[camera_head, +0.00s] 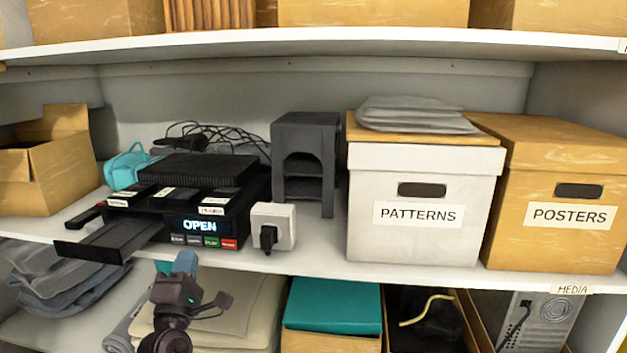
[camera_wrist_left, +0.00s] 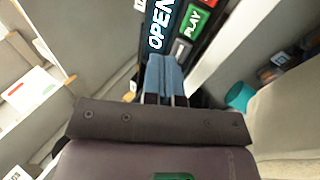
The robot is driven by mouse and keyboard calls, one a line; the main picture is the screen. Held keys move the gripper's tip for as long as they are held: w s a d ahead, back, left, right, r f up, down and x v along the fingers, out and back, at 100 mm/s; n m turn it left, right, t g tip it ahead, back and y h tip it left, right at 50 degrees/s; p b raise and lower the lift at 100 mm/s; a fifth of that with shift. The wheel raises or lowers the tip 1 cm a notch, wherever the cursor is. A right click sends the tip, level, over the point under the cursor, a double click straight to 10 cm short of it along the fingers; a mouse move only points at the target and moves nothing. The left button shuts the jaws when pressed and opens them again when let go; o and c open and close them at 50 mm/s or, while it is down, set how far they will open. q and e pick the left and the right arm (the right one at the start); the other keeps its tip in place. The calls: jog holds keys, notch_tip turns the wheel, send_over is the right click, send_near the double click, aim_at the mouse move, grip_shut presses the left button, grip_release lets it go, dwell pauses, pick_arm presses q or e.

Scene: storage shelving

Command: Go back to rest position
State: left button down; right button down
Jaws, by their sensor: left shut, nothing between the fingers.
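My left gripper (camera_head: 184,264) is in front of the middle shelf's front edge, below the black media player (camera_head: 201,227). Its blue fingertips are together with nothing between them. In the left wrist view the shut blue fingers (camera_wrist_left: 165,75) point toward the player's front panel (camera_wrist_left: 180,28), where the lit "OPEN" display and the green PLAY button show. The fingers look apart from the panel. The player's dark tray (camera_head: 108,240) sticks out at its left. My right gripper is in neither view.
A white power adapter (camera_head: 273,227) stands right of the player. A dark grey stand (camera_head: 305,165), a white PATTERNS box (camera_head: 425,215) and a brown POSTERS box (camera_head: 560,240) follow rightward. An open carton (camera_head: 45,180) is at left.

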pick_arm(q)
jog(key=s+f+m+g+h, duration=0.1)
jog(key=s+f+m+g, duration=0.3)
jog(key=f+m, duration=0.5)
jog(key=s+f+m+g+h, duration=0.1)
jog(key=s+f+m+g, duration=0.2)
jog(key=s+f+m, duration=0.45)
jog(key=s+a+f+m+g+y, duration=0.1)
jog(key=s+f+m+g, duration=0.3)
jog(key=s+f, duration=1.2)
jog(key=s+a+g, duration=0.1)
jog(key=s, duration=0.3)
jog(key=shift+a+y, duration=0.4)
jog(key=shift+s+f, duration=0.1)
